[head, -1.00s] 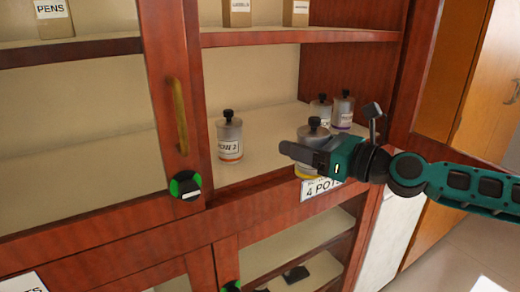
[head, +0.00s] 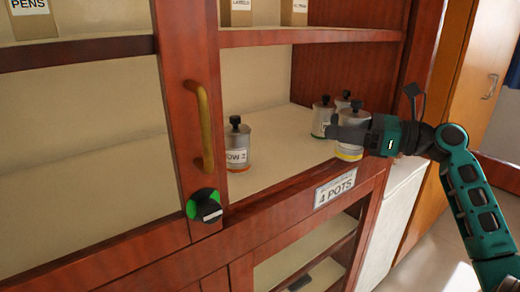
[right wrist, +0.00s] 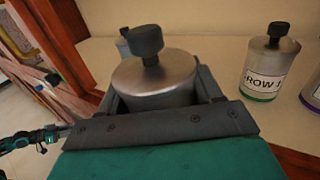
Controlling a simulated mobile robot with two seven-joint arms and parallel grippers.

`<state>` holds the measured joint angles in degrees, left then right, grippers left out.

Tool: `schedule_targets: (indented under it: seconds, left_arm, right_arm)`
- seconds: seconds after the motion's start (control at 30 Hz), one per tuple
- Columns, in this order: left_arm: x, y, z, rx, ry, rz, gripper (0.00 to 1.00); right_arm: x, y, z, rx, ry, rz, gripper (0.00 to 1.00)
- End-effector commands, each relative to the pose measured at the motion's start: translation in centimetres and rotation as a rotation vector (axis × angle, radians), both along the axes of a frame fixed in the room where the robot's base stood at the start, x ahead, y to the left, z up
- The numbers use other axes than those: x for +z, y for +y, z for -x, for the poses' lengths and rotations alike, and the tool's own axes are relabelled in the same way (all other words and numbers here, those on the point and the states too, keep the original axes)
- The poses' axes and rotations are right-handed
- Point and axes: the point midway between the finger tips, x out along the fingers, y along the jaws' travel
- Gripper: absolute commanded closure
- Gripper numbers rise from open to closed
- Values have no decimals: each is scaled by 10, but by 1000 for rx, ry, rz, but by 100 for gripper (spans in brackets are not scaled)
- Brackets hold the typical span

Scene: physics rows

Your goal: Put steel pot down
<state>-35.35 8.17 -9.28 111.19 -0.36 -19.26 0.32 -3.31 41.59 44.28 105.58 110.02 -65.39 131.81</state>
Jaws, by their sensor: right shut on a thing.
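My right gripper (head: 350,134) is shut on a steel pot (head: 352,119) with a black knob and a yellow band. The held pot is upright at the front right of the middle shelf (head: 285,150); I cannot tell whether its base touches. In the right wrist view, the same pot (right wrist: 155,80) sits between both fingers (right wrist: 160,105). A small teal and dark arm, likely my left one, shows at the left edge of that view; its jaws are too small to read.
An orange-banded pot (head: 237,147) stands to the left on the shelf. A green-banded pot (head: 322,118) and another pot (head: 343,102) stand behind the held one. The "4 POTS" label (head: 335,189) is on the front edge. A door handle (head: 205,127) and green knob (head: 204,205) are left.

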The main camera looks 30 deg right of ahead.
Motion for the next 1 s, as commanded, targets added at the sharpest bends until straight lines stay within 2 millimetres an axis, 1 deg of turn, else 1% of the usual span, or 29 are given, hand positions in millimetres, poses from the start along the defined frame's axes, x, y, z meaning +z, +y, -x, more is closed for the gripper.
schedule_targets:
  seconds: [0.07,0.17,0.6,0.7,0.8,0.9,1.0]
  left_arm:
    - [1,0,0,0,0,0,57]
    - [2,0,1,0,1,0,57]
    - [7,0,5,0,11,0,57]
    - [7,0,6,-1,12,1,57]
    - [8,-1,6,-1,12,1,57]
    - [6,-1,6,-1,11,1,57]
    - [3,-1,5,-1,11,1,57]
  right_arm:
    - [2,7,-10,3,-4,1,78]
    - [3,21,-30,5,-5,0,78]
    - [4,84,-121,3,-6,-3,78]
    - [3,93,-135,1,-5,-2,78]
    - [2,98,-142,1,-4,-1,78]
    - [-2,100,-144,1,-1,-1,78]
    - [-14,99,-144,1,1,-1,78]
